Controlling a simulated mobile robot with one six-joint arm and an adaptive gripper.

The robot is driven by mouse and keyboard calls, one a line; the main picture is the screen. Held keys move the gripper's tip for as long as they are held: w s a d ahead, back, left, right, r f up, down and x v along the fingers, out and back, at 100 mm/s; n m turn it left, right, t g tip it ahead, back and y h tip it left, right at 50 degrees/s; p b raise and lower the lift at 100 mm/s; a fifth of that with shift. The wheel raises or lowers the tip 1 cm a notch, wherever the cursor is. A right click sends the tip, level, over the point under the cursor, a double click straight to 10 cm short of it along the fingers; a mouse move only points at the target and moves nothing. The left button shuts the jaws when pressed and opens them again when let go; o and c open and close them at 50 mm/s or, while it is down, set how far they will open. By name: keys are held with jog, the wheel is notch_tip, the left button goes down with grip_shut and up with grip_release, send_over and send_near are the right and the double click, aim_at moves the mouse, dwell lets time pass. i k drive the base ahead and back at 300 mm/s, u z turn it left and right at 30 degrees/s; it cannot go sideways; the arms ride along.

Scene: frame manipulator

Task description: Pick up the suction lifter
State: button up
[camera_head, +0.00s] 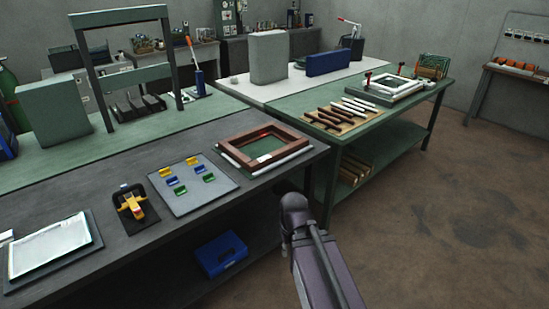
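A black item with a yellow-orange body or handle (131,203) sits on the dark front table, between a white sheet and a grey mat. It may be the suction lifter, but it is too small to tell for sure. No other thing in view is clearly a suction lifter. My arm rises from the bottom edge right of centre, at the dark table's right end and apart from this item. No gripper fingers show.
The dark table (110,240) also bears a white sheet on a dark board (50,245), a grey mat (205,203) with several small yellow, blue and green pieces, and a brown frame (238,153). A blue box (221,253) lies below. Tools lie on the green table (400,120). Floor at right is clear.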

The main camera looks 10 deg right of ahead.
aim_at(127, 208)
jog(key=z, duration=0.05)
jog(key=k, duration=1.35)
jog(key=u, duration=0.5)
jog(key=i, duration=0.75)
jog(key=u, duration=0.9)
jog(key=i, duration=1)
jog(key=u, duration=0.1)
